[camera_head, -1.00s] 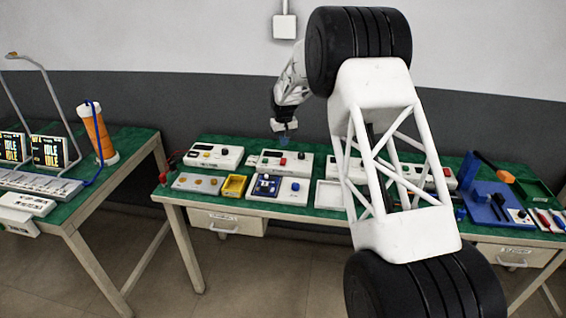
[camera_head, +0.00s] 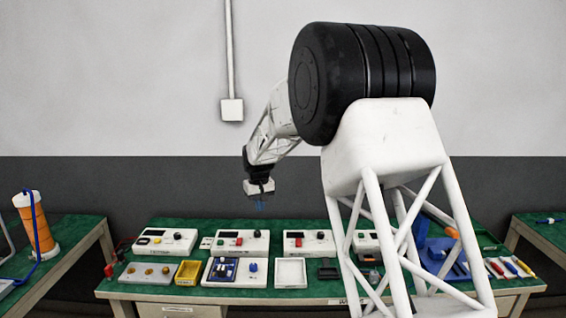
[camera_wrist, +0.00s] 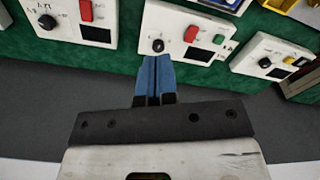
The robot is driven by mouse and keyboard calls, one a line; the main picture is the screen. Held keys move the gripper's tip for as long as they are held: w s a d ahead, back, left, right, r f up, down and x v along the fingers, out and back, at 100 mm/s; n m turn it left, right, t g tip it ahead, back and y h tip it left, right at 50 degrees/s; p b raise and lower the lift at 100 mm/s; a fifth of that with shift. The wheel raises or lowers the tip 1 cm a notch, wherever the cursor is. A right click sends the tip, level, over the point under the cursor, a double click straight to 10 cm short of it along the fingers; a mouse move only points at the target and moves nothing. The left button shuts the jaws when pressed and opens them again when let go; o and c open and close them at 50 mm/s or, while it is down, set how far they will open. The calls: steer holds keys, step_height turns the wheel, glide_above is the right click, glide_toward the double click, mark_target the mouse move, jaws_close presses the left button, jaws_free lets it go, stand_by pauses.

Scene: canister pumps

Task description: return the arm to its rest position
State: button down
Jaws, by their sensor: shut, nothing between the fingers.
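My gripper (camera_head: 260,205) hangs in the air above the back of the middle bench, with its blue fingers pointing down. In the wrist view its two blue fingers (camera_wrist: 154,76) lie side by side, closed with nothing between them. Beyond the fingertips in that view is a white control box (camera_wrist: 185,32) with a red switch and a black knob. The gripper is apart from the boxes and the bench. My arm covers part of the bench's right half in the head view.
An orange canister (camera_head: 37,228) stands on the left bench. A grey wall with a white box (camera_head: 232,109) rises behind.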

steer(key=s+d+r+m, duration=0.1)
steer(key=s+d+r, duration=0.45)
steer(key=s, duration=0.35)
steer(key=s+d+r+m+t, duration=0.1)
steer(key=s+d+r, duration=0.4)
steer(key=s, duration=0.4)
steer(key=s+d+r, duration=0.3)
steer(key=s+d, duration=0.4)
steer(key=s, duration=0.1)
steer(key=s+d+f+m, duration=0.1)
steer(key=s+d, duration=0.2)
steer(key=s, duration=0.7)
steer(key=s+d+f+m, duration=0.1)
steer(key=s+d, duration=0.2)
steer(key=s, duration=0.8)
steer(key=s+d+f+m+t, duration=0.1)
steer(key=s+d+f, duration=0.1)
steer(key=s, duration=0.9)
steer(key=shift+d, duration=0.7)
